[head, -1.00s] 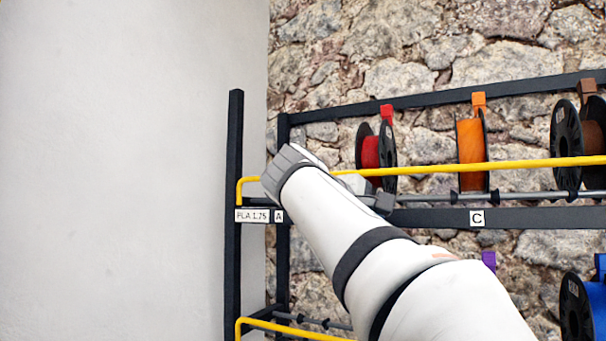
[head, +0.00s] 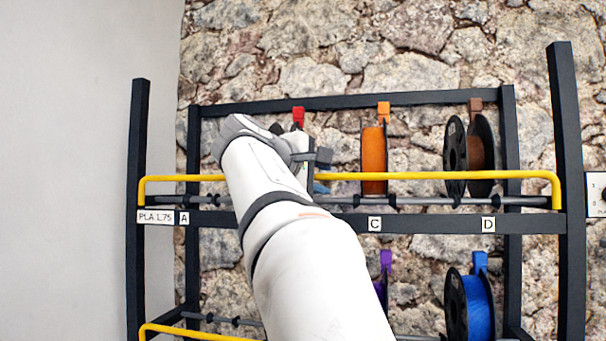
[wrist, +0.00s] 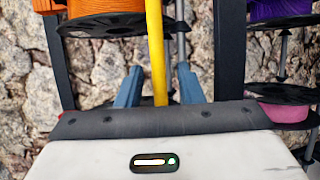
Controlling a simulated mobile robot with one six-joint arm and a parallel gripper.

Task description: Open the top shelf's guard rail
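The yellow guard rail (head: 430,176) runs across the front of the top shelf, level, with its ends bent down to the shelf's front beam (head: 425,222). In the head view my gripper (head: 320,180) is at the rail, left of its middle, and mostly hidden by my arm. In the wrist view the rail (wrist: 155,50) passes between the two blue fingers of my gripper (wrist: 158,85). The fingers are apart, with a gap on each side of the rail. Whether they reach past it in depth is hard to tell.
Behind the rail are an orange spool (head: 374,160), a brown spool (head: 480,150) and a mostly hidden spool with a red clip (head: 299,116). A lower yellow rail (head: 190,333) and blue spool (head: 478,305) are below. A white wall (head: 70,150) stands left.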

